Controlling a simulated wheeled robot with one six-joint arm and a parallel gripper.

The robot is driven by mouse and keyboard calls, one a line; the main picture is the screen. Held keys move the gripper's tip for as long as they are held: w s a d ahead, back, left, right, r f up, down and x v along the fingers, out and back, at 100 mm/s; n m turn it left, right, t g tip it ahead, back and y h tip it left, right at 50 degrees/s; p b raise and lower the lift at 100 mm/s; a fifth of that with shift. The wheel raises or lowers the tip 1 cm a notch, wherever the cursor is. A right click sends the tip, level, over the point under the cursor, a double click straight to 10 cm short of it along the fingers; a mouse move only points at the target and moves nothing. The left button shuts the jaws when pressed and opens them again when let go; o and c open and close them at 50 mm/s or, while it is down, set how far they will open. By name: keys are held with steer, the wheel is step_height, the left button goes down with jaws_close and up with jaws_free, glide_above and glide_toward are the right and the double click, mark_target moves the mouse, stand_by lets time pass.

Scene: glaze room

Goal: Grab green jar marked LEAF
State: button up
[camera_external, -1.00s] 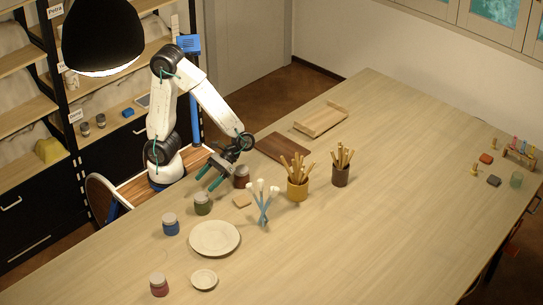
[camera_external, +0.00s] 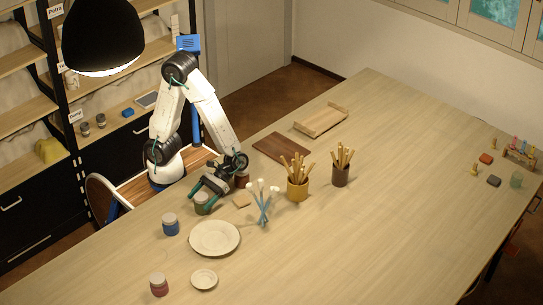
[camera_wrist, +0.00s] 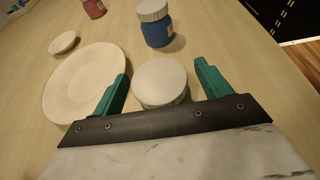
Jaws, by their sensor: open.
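The green jar (camera_external: 202,208) stands upright on the table with a pale lid, partly covered by my gripper. In the wrist view its round pale lid (camera_wrist: 160,81) lies between my two green fingers, and its side and label are mostly hidden. My gripper (camera_external: 207,199) is low around the jar with a finger on each side. In the wrist view my gripper (camera_wrist: 160,84) is open, with a gap between the right finger and the lid.
A blue jar (camera_external: 170,224) and a large plate (camera_external: 214,252) stand close by. A dark red jar (camera_external: 242,179) is partly hidden beside my wrist. A small bowl (camera_external: 204,279), a red jar (camera_external: 159,284) and a brush stand (camera_external: 264,207) are also near. The table's right middle is clear.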

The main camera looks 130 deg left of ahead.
steer(key=c, duration=1.4)
steer(key=shift+r, duration=0.1)
